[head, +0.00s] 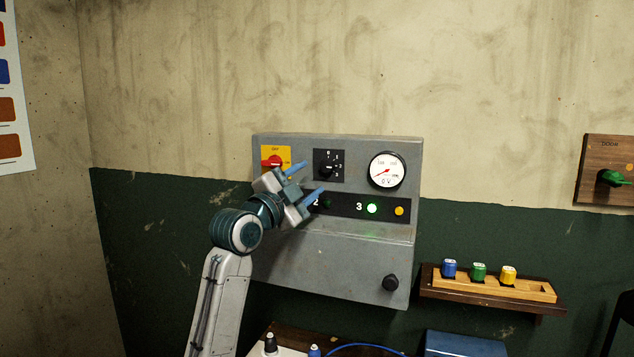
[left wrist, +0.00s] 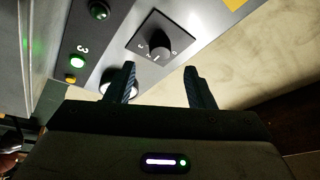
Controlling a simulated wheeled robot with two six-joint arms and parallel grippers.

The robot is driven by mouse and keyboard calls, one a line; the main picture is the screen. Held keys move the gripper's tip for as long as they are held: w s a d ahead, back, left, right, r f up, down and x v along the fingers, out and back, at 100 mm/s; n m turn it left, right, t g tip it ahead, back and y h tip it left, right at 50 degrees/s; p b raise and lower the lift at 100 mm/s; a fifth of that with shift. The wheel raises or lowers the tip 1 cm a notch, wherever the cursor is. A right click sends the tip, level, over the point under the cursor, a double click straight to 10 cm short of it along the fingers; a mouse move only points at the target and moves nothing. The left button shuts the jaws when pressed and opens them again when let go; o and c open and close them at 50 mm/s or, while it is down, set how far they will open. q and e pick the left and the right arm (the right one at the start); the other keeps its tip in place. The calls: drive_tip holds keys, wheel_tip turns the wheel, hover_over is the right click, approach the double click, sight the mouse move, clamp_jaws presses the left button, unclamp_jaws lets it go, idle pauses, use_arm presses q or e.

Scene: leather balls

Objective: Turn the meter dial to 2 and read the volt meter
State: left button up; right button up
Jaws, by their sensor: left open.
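The meter dial, a black knob on a black square plate (head: 328,167), is on the grey panel (head: 340,262), with marks including 0, 1 and 3 around it. It also shows in the left wrist view (left wrist: 159,46), ahead of my fingers. The round white volt meter (head: 386,170), marked V, is right of the dial; its red needle points to the lower left. My left gripper (head: 313,180) is open and empty, in front of the panel just below and left of the dial, apart from it. My right gripper is not in view.
A red switch on a yellow plate (head: 273,161) is left of the dial. Below are a lit green lamp (head: 372,208) by a 3 and an amber lamp (head: 399,211). A wooden shelf (head: 488,286) holds blue, green and yellow pieces. A green handle (head: 614,178) is at far right.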

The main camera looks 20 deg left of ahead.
use_arm(q)
drive_tip(key=b+v, duration=0.1)
drive_tip(key=v, duration=0.4)
drive_tip(key=shift+s+a+f, duration=0.1)
drive_tip(key=shift+s, duration=0.15)
